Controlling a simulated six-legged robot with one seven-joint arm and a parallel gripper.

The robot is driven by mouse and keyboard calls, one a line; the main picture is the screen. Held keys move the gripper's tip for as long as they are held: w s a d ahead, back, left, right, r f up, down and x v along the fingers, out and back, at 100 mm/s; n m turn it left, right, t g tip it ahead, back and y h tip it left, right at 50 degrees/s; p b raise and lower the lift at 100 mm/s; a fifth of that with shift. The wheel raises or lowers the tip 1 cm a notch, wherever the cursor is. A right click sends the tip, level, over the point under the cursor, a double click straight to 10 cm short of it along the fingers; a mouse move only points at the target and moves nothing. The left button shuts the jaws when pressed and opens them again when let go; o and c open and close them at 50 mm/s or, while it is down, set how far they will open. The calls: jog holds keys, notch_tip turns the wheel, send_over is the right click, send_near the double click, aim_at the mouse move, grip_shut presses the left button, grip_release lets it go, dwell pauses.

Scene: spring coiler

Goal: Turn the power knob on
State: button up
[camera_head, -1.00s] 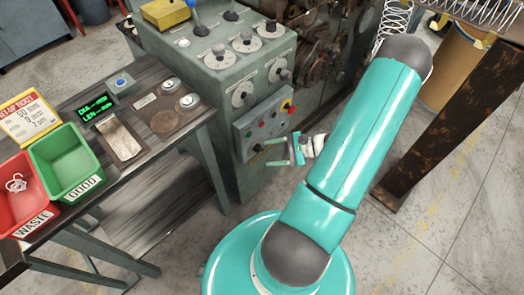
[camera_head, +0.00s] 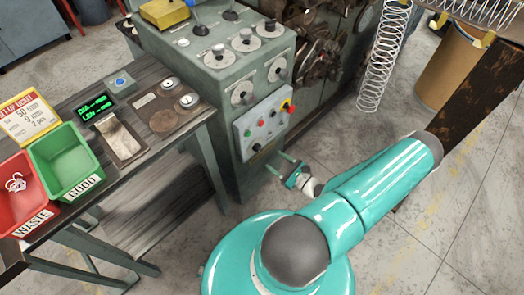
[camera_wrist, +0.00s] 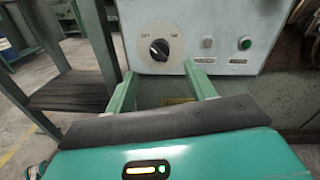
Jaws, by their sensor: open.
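The power knob (camera_wrist: 159,49) is black, on a round pale dial marked OFF at upper left and ON at upper right in the wrist view. Which mark its pointer faces is too small to tell for sure. In the head view the knob (camera_head: 257,147) is at the lower left of the machine's grey control panel (camera_head: 246,128). My gripper (camera_head: 280,162) is open and empty, just in front of and below the panel, apart from the knob. In the wrist view my gripper's two green fingers (camera_wrist: 159,69) point towards the panel, one on each side below the dial.
A green button (camera_wrist: 245,43) is right of the knob. More dials (camera_head: 245,40) and levers are above the panel. A workbench (camera_head: 110,185) with a red bin (camera_head: 22,200) and green bin (camera_head: 65,160) stands left. Hanging springs (camera_head: 380,60) are at upper right. Floor between is clear.

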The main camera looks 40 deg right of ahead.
aim_at(261, 150)
jog(key=w, duration=0.8)
jog(key=shift+w+a, duration=0.1)
jog(key=shift+a, duration=0.3)
jog(key=c, duration=1)
